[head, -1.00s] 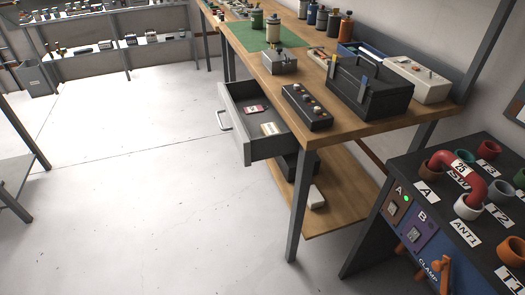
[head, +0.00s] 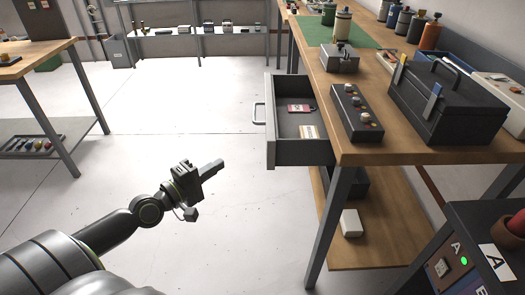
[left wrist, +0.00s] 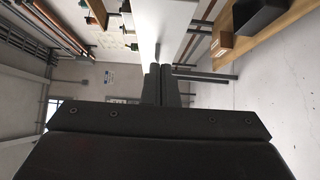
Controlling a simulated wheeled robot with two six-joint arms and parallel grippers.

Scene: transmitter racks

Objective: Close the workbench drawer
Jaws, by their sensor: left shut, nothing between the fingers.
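The workbench drawer (head: 305,153) is grey and stands open, pulled out to the left from under the wooden workbench top (head: 385,150). Its pale bar handle (head: 258,112) is on the front panel at the left end. A red-and-white item and a pale card-like item lie inside. My left gripper (head: 220,166) is shut and empty, to the left of and nearer than the drawer, apart from it. My right gripper is not in view.
On the bench are a black control box (head: 357,113), a black toolbox (head: 447,105) and several bottles. A lower shelf (head: 370,238) holds a white box (head: 351,223). A dark panel unit (head: 478,250) stands at the right. The floor left of the drawer is clear.

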